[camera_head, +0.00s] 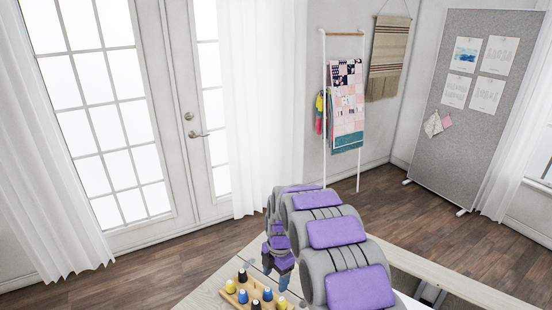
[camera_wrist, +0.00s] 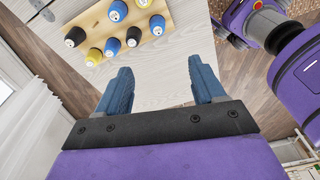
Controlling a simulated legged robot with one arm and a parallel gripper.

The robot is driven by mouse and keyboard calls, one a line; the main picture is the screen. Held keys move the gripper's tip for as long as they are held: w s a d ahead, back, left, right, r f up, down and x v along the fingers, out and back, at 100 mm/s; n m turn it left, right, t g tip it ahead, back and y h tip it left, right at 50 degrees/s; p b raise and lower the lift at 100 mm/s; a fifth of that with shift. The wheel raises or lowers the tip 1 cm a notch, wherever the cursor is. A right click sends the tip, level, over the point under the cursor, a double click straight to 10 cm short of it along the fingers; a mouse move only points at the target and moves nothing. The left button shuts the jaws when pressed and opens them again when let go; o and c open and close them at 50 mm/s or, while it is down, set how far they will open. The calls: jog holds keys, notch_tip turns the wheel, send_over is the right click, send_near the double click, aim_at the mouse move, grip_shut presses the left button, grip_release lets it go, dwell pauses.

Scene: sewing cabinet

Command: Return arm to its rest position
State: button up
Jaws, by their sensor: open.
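My gripper (camera_wrist: 160,78) has two blue fingers spread wide apart, with nothing between them in the wrist view. Pale wood tabletop shows behind the gap. In the head view my grey and purple arm reaches out over the table, and the gripper (camera_head: 276,274) is at its far end, small and partly hidden by the arm. It is close to a wooden thread rack (camera_head: 257,302) and apart from it in the wrist view.
The rack (camera_wrist: 99,39) carries several blue, yellow and black spools. The pale wood table (camera_wrist: 185,20) has an edge near my gripper. Beyond are open floor (camera_head: 215,262), glass doors (camera_head: 100,100), a quilt rack (camera_head: 346,105) and a grey pinboard (camera_head: 470,130).

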jog(key=s+d+r+m, duration=0.5)
jog(key=s+r+m, duration=0.2)
jog(key=s, duration=0.2)
jog(key=s+d+r+m, duration=0.4)
jog(key=s+r+m, duration=0.2)
jog(key=s+r, duration=0.3)
jog(key=s+d+m, duration=0.2)
jog(key=s+m, duration=0.4)
jog(key=s, duration=0.5)
jog(key=s+d+m+h, duration=0.1)
jog(key=s+d+m, duration=0.2)
jog(key=s, duration=0.9)
jog(key=m, duration=0.3)
jog(key=shift+d+r+m+g, duration=0.2)
jog(key=shift+d+m+g, duration=0.1)
jog(key=shift+g, duration=0.1)
jog(key=shift+w+a, duration=0.1)
jog(key=shift+w, duration=0.05)
